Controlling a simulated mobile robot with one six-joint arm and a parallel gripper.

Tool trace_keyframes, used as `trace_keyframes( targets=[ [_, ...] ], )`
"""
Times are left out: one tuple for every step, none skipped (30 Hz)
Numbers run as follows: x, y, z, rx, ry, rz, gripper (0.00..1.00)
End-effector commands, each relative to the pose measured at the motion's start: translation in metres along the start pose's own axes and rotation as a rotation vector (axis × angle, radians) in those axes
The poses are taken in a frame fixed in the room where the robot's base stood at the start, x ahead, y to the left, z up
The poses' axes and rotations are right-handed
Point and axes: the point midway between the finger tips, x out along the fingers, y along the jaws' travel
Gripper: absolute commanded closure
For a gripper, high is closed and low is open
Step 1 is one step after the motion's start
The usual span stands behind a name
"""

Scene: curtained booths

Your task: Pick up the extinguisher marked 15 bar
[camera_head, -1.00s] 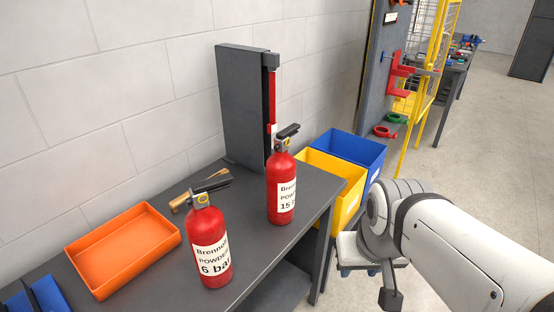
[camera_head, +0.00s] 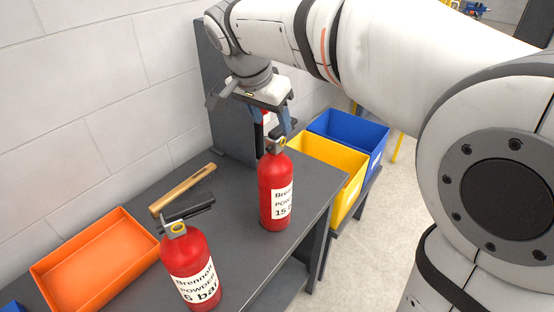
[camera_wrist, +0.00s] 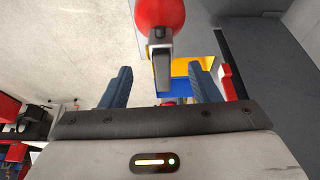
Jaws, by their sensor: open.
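The extinguisher marked 15 bar (camera_head: 275,190) is red with a white label and stands upright on the dark grey table (camera_head: 232,235). In the wrist view its red top (camera_wrist: 160,12) and dark handle (camera_wrist: 161,60) show at the upper middle. My gripper (camera_head: 272,122) is open, just above and behind this extinguisher's head in the head view. Its two blue fingers (camera_wrist: 160,88) stand apart in the wrist view, with the handle between them in the picture. I cannot tell whether they touch it. A second red extinguisher, marked 6 bar (camera_head: 190,268), stands at the front left.
An orange tray (camera_head: 60,250) and a wooden-handled tool (camera_head: 182,188) lie on the table to the left. A dark grey upright panel (camera_head: 215,100) stands behind my gripper. Yellow (camera_head: 352,190) and blue (camera_head: 376,135) bins stand beyond the table's right edge.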

Motion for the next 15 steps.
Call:
trace_keyframes(
  targets=[
    [-0.001,-0.006,0.0,0.013,0.007,0.001,0.44],
    [0.0,-0.008,0.0,0.019,0.009,0.003,0.44],
    [0.003,-0.009,0.0,0.026,0.01,0.005,0.44],
    [0.006,-0.009,0.0,0.028,0.011,0.006,0.44],
    [0.01,-0.008,0.0,0.03,0.01,0.007,0.44],
    [0.015,-0.008,-0.001,0.03,0.01,0.006,0.44],
    [0.018,-0.007,-0.001,0.031,0.01,0.007,0.44],
    [0.021,-0.007,-0.001,0.031,0.01,0.007,0.44],
    [0.025,-0.006,-0.001,0.031,0.01,0.007,0.44],
    [0.028,-0.005,-0.001,0.032,0.009,0.007,0.44],
    [0.032,-0.004,0.0,0.033,0.009,0.007,0.44],
    [0.037,-0.002,0.0,0.033,0.009,0.008,0.44],
    [0.042,0.0,0.001,0.034,0.008,0.008,0.44],
    [0.047,0.001,0.002,0.034,0.008,0.009,0.44],
    [0.053,0.003,0.003,0.034,0.008,0.008,0.44]
  ],
)
